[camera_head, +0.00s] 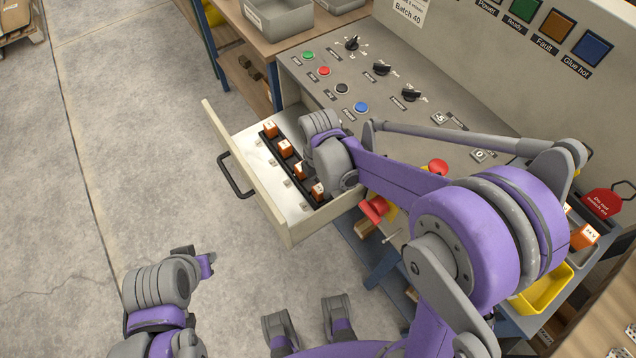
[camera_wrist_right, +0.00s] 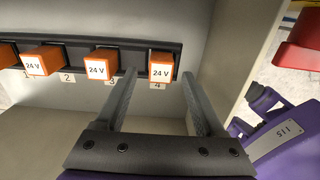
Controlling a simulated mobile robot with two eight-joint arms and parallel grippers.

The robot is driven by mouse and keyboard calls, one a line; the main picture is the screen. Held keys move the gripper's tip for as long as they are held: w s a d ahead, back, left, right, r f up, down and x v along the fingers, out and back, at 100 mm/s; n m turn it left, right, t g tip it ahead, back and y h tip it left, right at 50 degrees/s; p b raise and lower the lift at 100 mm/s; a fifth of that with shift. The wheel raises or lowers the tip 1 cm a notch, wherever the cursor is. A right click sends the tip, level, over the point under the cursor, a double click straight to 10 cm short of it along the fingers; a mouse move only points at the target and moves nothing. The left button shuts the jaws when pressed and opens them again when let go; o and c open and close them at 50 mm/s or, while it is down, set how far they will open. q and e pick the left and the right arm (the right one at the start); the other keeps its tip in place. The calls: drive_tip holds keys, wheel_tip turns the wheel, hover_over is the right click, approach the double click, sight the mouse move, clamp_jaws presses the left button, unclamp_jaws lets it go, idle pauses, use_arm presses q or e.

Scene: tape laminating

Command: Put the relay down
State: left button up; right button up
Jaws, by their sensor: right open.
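In the right wrist view, an orange relay (camera_wrist_right: 161,68) labelled 24 V sits in the black rail (camera_wrist_right: 113,50) above the number 4. My right gripper (camera_wrist_right: 159,80) is open, with one finger on each side of this relay; I cannot tell whether they touch it. The same relay (camera_head: 318,191) shows in the head view in the near end of the rail, inside the open drawer (camera_head: 270,208).
Other orange relays (camera_head: 285,148) fill the rail farther along. The drawer walls are close to the right gripper. A control panel (camera_head: 390,80) rises behind. A yellow bin (camera_head: 543,288) stands at right.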

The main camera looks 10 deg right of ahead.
sight(319, 189)
wheel_tip(319, 189, up, 12)
drive_tip(key=p, duration=0.1)
use_arm(q)
drive_tip(key=shift+w+r, duration=0.15)
drive_tip(key=shift+r, duration=0.55)
use_arm(e)
drive_tip(key=s+d+f+m+t, duration=0.1)
drive_tip(key=s+d+m+t, duration=0.1)
drive_tip(key=s+m, duration=0.5)
drive_tip(key=s+d+f+m+t, duration=0.1)
drive_tip(key=s+d+m+t, duration=0.2)
drive_tip(key=s+m, duration=0.5)
drive_tip(key=d+m, duration=0.1)
drive_tip(key=m, duration=0.6)
drive_tip(key=shift+s+d+f, duration=0.15)
drive_tip(key=shift+s+f, duration=0.1)
